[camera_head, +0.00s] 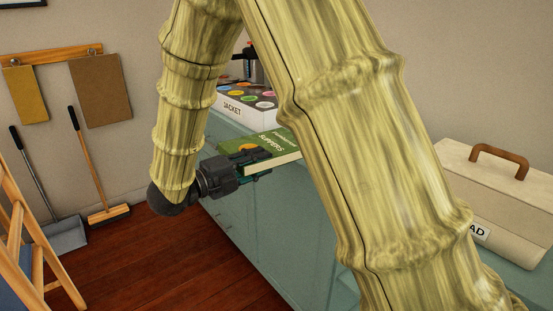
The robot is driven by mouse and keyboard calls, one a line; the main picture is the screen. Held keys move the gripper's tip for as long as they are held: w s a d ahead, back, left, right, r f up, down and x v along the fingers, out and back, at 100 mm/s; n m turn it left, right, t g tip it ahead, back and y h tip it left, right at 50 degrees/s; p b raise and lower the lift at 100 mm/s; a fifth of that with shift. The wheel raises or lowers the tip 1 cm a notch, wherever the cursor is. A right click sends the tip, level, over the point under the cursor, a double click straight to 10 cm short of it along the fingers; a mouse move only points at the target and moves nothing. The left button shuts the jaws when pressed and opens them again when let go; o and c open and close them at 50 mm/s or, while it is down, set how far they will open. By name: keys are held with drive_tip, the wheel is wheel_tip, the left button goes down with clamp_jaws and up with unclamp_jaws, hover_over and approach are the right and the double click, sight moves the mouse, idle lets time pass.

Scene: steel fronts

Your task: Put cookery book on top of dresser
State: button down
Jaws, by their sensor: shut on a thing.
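A green book (270,146) with "SUPPERS" on its cover lies about flat at the end of my gripper (251,164). My gripper is shut on its left edge, its dark fingers over and under the book. The book's right end is hidden behind my bamboo-patterned arm. The blue-green dresser (253,221) stands behind and below, and the book overlaps its top in the picture. I cannot tell whether the book touches the top.
A white box (246,105) marked "JACKET" with coloured rounds stands at the dresser's back, near a dark and steel appliance (249,66). A cream bread bin (490,190) stands at right. A dustpan (65,233), a broom (108,213) and a wooden ladder (35,225) are at left.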

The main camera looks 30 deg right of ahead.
sight(275, 146)
drive_tip(key=w+d, duration=0.2)
drive_tip(key=d, duration=0.1)
drive_tip(key=w+d, duration=0.2)
drive_tip(key=d, duration=0.1)
drive_tip(key=w+d+f+b, duration=0.1)
drive_tip(key=w+d, duration=0.1)
drive_tip(key=d, duration=0.1)
drive_tip(key=shift+w+d+f, duration=0.1)
drive_tip(key=shift+w+d, duration=0.25)
drive_tip(key=shift+w, duration=0.05)
wheel_tip(275, 146, down, 3)
drive_tip(key=shift+f+b, duration=0.2)
drive_tip(key=shift+b, duration=0.35)
drive_tip(key=c, duration=1.2)
unclamp_jaws()
drive_tip(key=shift+f, duration=0.1)
drive_tip(key=shift+o, duration=0.2)
